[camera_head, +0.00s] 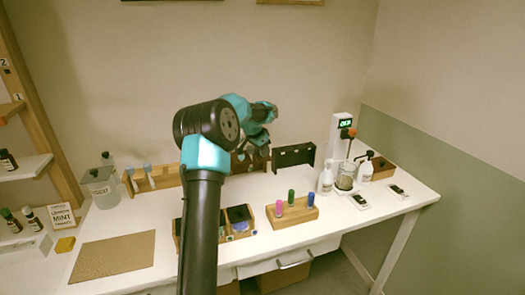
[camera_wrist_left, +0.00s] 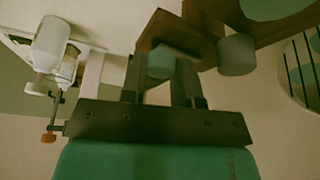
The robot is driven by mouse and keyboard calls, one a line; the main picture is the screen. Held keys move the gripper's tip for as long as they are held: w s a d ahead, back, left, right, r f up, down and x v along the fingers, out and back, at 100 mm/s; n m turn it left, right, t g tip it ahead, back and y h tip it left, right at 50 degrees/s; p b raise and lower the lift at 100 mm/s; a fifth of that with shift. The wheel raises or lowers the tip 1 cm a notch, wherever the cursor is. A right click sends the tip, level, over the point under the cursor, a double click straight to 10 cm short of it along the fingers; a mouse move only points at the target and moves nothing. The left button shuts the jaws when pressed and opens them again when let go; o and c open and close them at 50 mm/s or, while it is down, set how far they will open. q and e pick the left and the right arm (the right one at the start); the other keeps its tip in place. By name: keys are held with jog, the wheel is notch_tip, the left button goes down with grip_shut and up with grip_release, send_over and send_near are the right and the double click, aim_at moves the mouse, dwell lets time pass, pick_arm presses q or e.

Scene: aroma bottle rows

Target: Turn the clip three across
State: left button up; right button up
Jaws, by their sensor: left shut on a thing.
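My left gripper (camera_head: 260,148) is above the back of the white table, in front of the wall. In the left wrist view its two fingers (camera_wrist_left: 163,82) are closed around a blunt grey-green piece (camera_wrist_left: 160,62), which is dim and blurred. A brown wooden part (camera_wrist_left: 182,32) lies just beyond the fingertips, and a second grey-green cylinder (camera_wrist_left: 237,55) shows beside it. I cannot tell which of these is the clip. In the head view my arm hides most of the grasp. My right gripper is in neither view.
A black notched rack (camera_head: 293,156) stands right of the gripper. A wooden block (camera_head: 297,214) holds coloured tubes. White bottles (camera_head: 326,181) and a beaker (camera_head: 345,176) stand right, by a device with a lit display (camera_head: 345,123). A cork mat (camera_head: 113,257) lies front left.

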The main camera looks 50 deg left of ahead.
pick_arm(q)
jog(key=n+y, duration=0.1)
jog(key=n, duration=0.3)
jog(key=shift+d+y, duration=0.1)
jog(key=shift+y, duration=0.3)
jog(key=n, duration=0.2)
jog(key=n+y, duration=0.1)
jog(key=n, duration=0.2)
jog(key=shift+g+y, duration=0.3)
jog(key=shift+g, duration=0.1)
jog(key=n+g+y, duration=0.1)
jog(key=n, duration=0.3)
jog(key=shift+w+d, duration=0.1)
jog(key=shift+w, duration=0.05)
jog(key=shift+n+g+y, duration=0.4)
jog(key=shift+n+g, duration=0.5)
jog(key=shift+n, duration=1.4)
jog(key=o, duration=0.9)
jog(key=shift+r, duration=0.1)
